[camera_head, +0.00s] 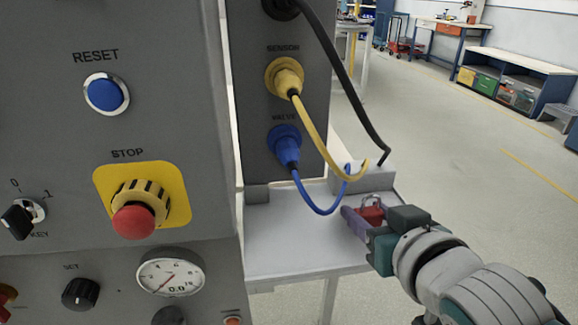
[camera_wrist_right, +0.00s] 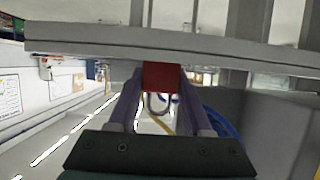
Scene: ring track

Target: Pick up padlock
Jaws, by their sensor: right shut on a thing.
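The padlock (camera_head: 371,213) has a red body and a grey shackle that points up in the head view. It is at the right end of the small grey shelf (camera_head: 290,235). My right gripper (camera_head: 366,220) is shut on the padlock, with its purple fingers on either side of the red body. In the right wrist view the red padlock (camera_wrist_right: 161,76) is between the two fingers (camera_wrist_right: 160,98), close to a grey edge. I cannot tell whether the padlock touches the shelf. My left gripper is not in view.
A grey panel with a red stop button (camera_head: 133,221) and a gauge (camera_head: 170,277) stands on the left. Blue (camera_head: 318,208), yellow (camera_head: 322,143) and black cables (camera_head: 340,70) hang close behind the padlock. The floor to the right is clear.

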